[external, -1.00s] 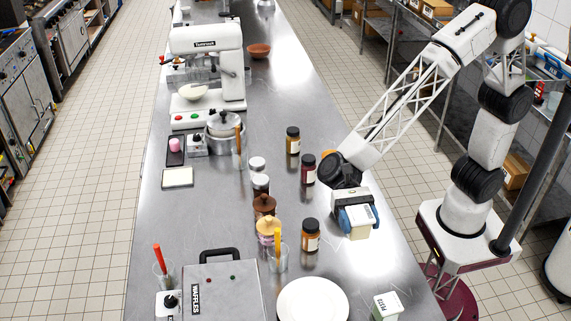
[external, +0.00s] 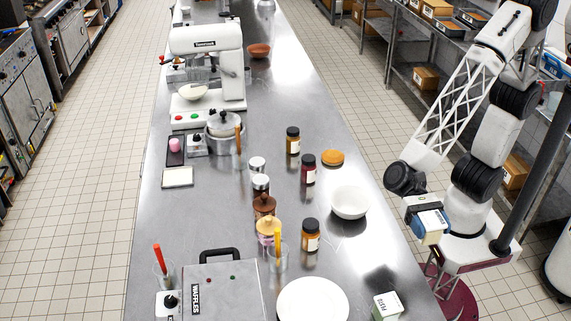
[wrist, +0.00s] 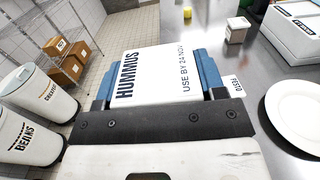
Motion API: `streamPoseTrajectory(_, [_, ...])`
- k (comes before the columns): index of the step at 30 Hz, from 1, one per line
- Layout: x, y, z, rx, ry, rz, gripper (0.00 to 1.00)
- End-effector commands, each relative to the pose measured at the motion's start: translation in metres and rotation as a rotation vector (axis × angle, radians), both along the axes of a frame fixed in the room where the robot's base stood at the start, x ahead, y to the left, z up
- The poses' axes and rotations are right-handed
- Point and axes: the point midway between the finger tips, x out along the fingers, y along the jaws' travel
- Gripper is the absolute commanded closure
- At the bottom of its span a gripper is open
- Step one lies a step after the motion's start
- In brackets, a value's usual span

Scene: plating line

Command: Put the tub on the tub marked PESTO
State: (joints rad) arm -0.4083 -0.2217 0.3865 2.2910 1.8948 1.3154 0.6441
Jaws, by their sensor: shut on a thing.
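My gripper (external: 430,226) is shut on a white tub, its blue fingers on either side of it. The tub (external: 432,219) shows in the wrist view (wrist: 155,72) with the words HUMMUS and USE BY 24 NOV. It is held in the air, by the right edge of the steel table in the external view. The tub marked PESTO (external: 387,306) is white and stands on the table at the front right, apart from my gripper. In the wrist view its labelled face (wrist: 238,81) shows just right of my gripper; the rest is partly hidden.
A white plate (external: 312,302) lies left of the PESTO tub. A white bowl (external: 349,203), an orange dish (external: 333,157) and several jars, one amber (external: 310,240), stand on the table. A waffle maker (external: 228,290) is at the front. Lidded bins (wrist: 40,95) stand on the floor.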

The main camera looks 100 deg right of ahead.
Motion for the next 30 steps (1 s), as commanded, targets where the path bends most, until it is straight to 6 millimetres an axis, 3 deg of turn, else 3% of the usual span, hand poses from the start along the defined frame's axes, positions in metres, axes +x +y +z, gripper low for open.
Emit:
streamPoseTrajectory(15, [-0.003,0.0,-0.045,0.0,0.0,0.001,0.69])
streamPoseTrajectory(30, [-0.003,0.0,-0.05,0.001,0.0,0.001,0.69])
